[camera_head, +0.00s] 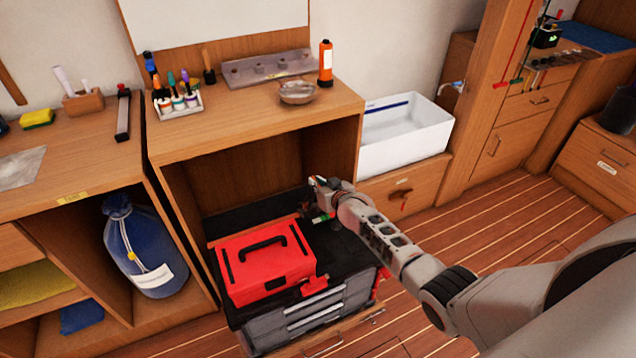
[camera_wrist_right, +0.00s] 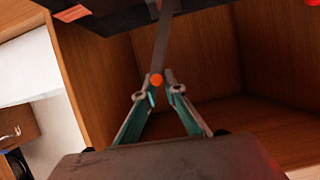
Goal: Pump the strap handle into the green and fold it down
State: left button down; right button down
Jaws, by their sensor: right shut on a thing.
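My right gripper (camera_head: 321,186) is at the back right of the red toolbox, low in the open cabinet bay. In the right wrist view, its teal fingers (camera_wrist_right: 158,88) are closed around the orange round end of a thin dark bar, the strap handle (camera_wrist_right: 162,45). The handle runs up out of that picture. A small green and red piece (camera_head: 322,217) shows just below the gripper in the head view; I cannot tell whether the handle is in the green. The strap itself is not clear. My left gripper is not in view.
The red toolbox (camera_head: 265,265) sits on a dark drawer unit (camera_head: 340,252) inside the wooden cabinet (camera_head: 200,187). Cabinet walls enclose it closely. A white bin (camera_head: 405,140) stands to the right. A blue bag (camera_head: 140,245) is at left. The plank floor (camera_head: 480,225) at right is mostly clear.

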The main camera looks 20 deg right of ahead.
jog(key=shift+s+a+f, duration=0.1)
jog(key=shift+a, duration=0.5)
jog(key=c, duration=2.1)
grip_release()
jog(key=shift+d, duration=0.1)
jog(key=v, duration=1.2)
